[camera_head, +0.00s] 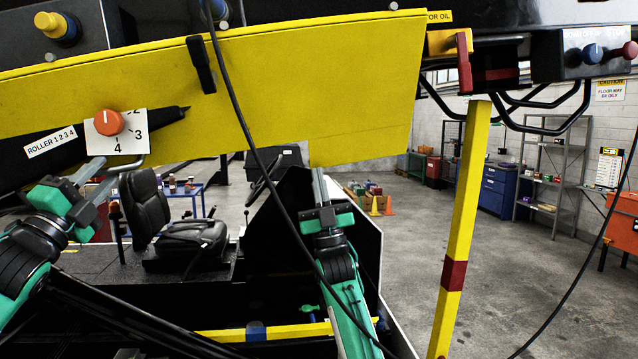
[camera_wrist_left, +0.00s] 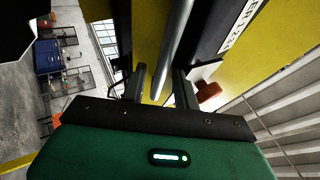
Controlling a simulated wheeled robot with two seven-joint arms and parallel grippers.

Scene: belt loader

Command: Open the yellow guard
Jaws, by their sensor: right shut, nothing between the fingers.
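The yellow guard (camera_head: 320,85) is a long panel spanning the upper part of the head view, its lower edge above the seat area. It also shows in the left wrist view (camera_wrist_left: 285,45). A grey bar handle (camera_head: 130,165) hangs at its lower left, under the dial card. My left gripper (camera_head: 95,178) is at this handle. In the left wrist view its fingers (camera_wrist_left: 158,82) stand apart, with the grey bar (camera_wrist_left: 176,50) running between them; contact cannot be told. My right gripper (camera_head: 320,180) is shut and empty, just below the guard's lower edge.
An orange dial (camera_head: 109,122) sits on a numbered card beside the left gripper. A black cable (camera_head: 250,140) hangs across the guard and past the right arm. A yellow post (camera_head: 462,220) stands right of the right arm. A black seat (camera_head: 180,220) is behind.

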